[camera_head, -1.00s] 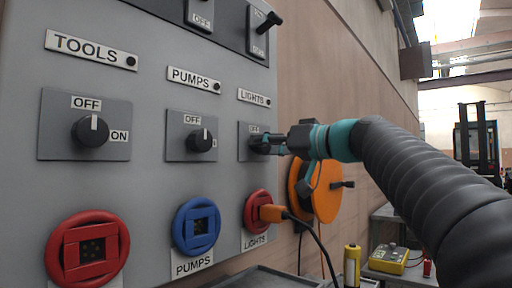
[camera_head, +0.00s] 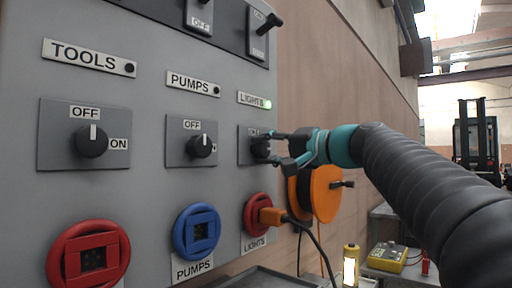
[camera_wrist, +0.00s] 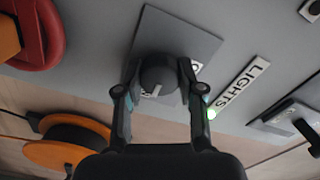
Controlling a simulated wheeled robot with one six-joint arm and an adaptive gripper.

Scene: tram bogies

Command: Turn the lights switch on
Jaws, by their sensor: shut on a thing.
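The lights switch is a dark round knob (camera_head: 259,148) on a grey square plate, below the LIGHTS label (camera_head: 253,100). A small indicator lamp (camera_head: 267,104) at the end of that label glows green. In the wrist view the knob (camera_wrist: 158,75) sits between the two fingers, and its white mark is turned away from the label letters at the plate's right edge. My gripper (camera_wrist: 160,88) is shut on the knob, one finger at each side. In the head view my gripper (camera_head: 280,150) reaches the switch from the right and partly hides its plate.
The PUMPS knob (camera_head: 201,146) and TOOLS knob (camera_head: 91,141) are on the left, marks upward at OFF. Below is a red LIGHTS socket (camera_head: 256,214) with an orange plug (camera_head: 271,216). An orange cable reel (camera_head: 322,194) hangs close under my gripper. A hand lamp (camera_head: 350,266) glows.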

